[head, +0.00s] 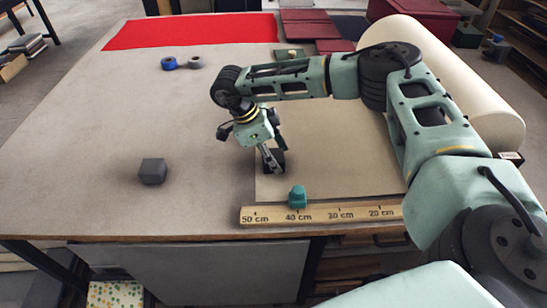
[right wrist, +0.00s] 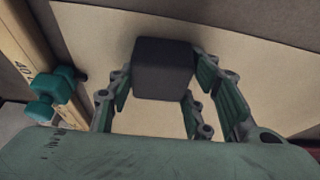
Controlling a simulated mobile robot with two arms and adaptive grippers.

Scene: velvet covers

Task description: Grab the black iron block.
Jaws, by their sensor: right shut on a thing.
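The black iron block (right wrist: 163,68) sits between the fingers of my right gripper (right wrist: 165,85) in the right wrist view, above the tan board sheet. In the head view, my right gripper (head: 270,163) points down at the left part of the tan sheet, shut on the black block (head: 278,156), which the fingers partly hide. Whether the block touches the sheet is hard to tell. A separate dark grey block (head: 152,171) lies to the left on the table. My left gripper is not in view.
A wooden ruler (head: 320,215) lies along the table's front edge, with a small teal object (head: 297,197) beside it. A large cream roll (head: 450,85) is at the right. Blue tape (head: 168,63) and red cloth (head: 190,31) lie behind. The table's left middle is mostly clear.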

